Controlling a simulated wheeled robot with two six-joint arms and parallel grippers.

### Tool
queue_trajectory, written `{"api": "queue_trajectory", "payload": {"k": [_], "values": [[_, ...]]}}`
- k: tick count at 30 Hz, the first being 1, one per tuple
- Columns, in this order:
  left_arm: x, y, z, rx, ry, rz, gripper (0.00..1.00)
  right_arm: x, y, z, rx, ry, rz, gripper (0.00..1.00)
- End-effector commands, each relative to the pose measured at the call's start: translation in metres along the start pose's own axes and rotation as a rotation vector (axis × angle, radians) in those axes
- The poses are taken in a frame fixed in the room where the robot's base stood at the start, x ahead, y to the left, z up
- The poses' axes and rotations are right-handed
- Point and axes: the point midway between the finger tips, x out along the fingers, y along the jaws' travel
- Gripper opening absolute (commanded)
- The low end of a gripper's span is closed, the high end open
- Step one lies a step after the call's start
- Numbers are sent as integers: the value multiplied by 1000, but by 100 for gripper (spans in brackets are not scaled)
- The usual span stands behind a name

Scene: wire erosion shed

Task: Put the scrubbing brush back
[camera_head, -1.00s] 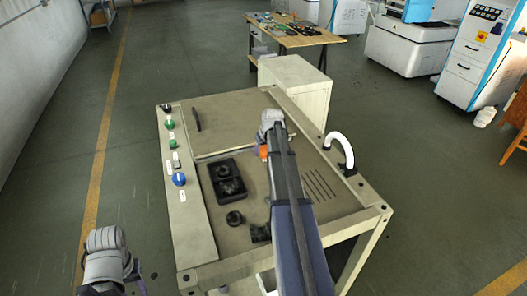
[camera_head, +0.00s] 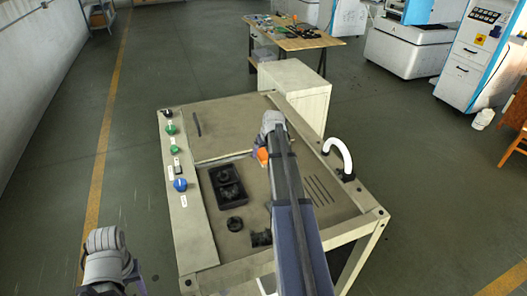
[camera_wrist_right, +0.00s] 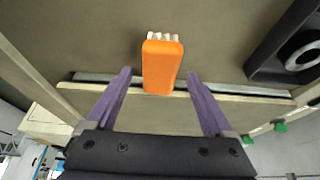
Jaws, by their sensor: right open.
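The scrubbing brush shows in the right wrist view as an orange block (camera_wrist_right: 162,66) with pale bristles at its far end. In the head view only a bit of its orange (camera_head: 262,155) shows beside my right arm, over the bench. My right gripper (camera_wrist_right: 158,75) is open, its two purple fingers on either side of the brush with a gap on each side. In the head view my right wrist hides its fingers. My left gripper (camera_head: 136,273) shows only in part at the lower left, away from the bench, and its jaws cannot be made out.
The bench (camera_head: 222,130) has a control strip (camera_head: 196,225) with knobs on its left and a raised rim. A black tray (camera_head: 217,201) with round parts lies left of my right arm. Thin rods (camera_head: 319,190) and a white curved pipe (camera_head: 341,150) are to the right.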

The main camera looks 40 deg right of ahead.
Motion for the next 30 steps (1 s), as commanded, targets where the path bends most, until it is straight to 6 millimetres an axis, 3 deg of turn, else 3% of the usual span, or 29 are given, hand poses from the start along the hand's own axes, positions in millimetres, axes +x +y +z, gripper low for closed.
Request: {"api": "queue_trajectory", "payload": {"k": [1,3,15,30], "values": [[-15,-1,1,0,0,0,50,-16,0,-2,0,0,0,87],[-26,-2,2,0,0,0,50,-27,0,-2,0,0,0,87],[-80,-8,5,1,0,0,50,-87,0,-1,1,0,0,87],[-84,-8,5,1,0,0,50,-92,-4,1,-4,-2,-2,87]]}}
